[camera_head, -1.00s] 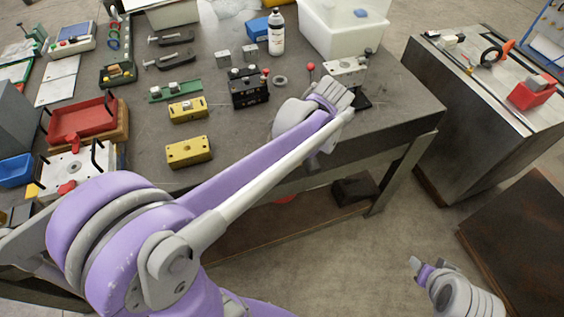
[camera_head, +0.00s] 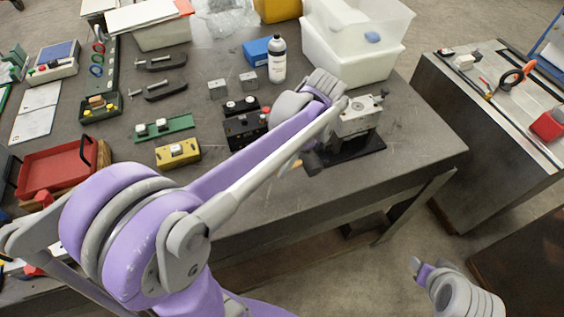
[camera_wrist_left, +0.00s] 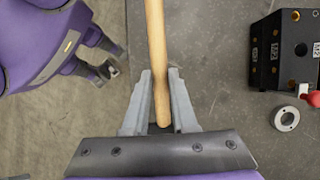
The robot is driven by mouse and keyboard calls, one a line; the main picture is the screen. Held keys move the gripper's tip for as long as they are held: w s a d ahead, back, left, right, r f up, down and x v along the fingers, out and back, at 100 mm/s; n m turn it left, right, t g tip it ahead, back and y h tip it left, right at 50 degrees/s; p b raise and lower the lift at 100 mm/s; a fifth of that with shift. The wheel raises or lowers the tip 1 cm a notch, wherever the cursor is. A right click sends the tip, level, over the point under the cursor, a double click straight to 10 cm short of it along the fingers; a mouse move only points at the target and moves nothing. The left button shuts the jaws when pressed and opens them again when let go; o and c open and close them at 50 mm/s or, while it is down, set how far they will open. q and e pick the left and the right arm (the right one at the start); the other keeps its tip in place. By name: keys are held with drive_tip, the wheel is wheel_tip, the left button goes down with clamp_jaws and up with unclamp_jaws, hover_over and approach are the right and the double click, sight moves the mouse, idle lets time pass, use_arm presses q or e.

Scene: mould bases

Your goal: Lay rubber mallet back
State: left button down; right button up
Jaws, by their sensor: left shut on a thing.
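The rubber mallet's wooden handle (camera_wrist_left: 156,60) runs up through the left wrist view, with its lower end between the two grey fingers. My left gripper (camera_wrist_left: 160,78) is shut on this handle. The mallet is above the front part of the grey workbench (camera_head: 420,135). My right gripper (camera_head: 421,267) is low at the right, over the floor, away from the bench; its jaws are too small to judge.
A black block (camera_head: 243,128) and a grey machine on a dark base (camera_head: 352,150) flank the held mallet. A ring (camera_wrist_left: 286,118) lies by the block. A white bottle (camera_head: 277,60) and a translucent bin (camera_head: 350,55) stand behind. The bench's front right corner is bare.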

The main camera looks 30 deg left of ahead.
sight(298, 161)
use_arm(q)
drive_tip(key=shift+s+d+f, duration=0.1)
drive_tip(key=shift+s+f, duration=0.15)
drive_tip(key=shift+f, duration=0.3)
drive_tip(key=shift+w+f+b, duration=0.1)
drive_tip(key=shift+f+b, duration=1.7)
drive_tip(key=shift+f, duration=2.2)
use_arm(e)
drive_tip(key=s+f, duration=0.3)
drive_tip(key=f, duration=0.2)
drive_tip(key=shift+f+g, duration=0.25)
drive_tip(key=shift+g, duration=0.05)
use_arm(q)
drive_tip(key=c, duration=0.6)
unclamp_jaws()
drive_tip(key=shift+c, duration=0.2)
use_arm(e)
drive_tip(key=shift+d, duration=0.1)
use_arm(q)
drive_tip(key=v, duration=1.1)
use_arm(e)
drive_tip(key=shift+w+r, duration=0.1)
drive_tip(key=shift+r, duration=0.2)
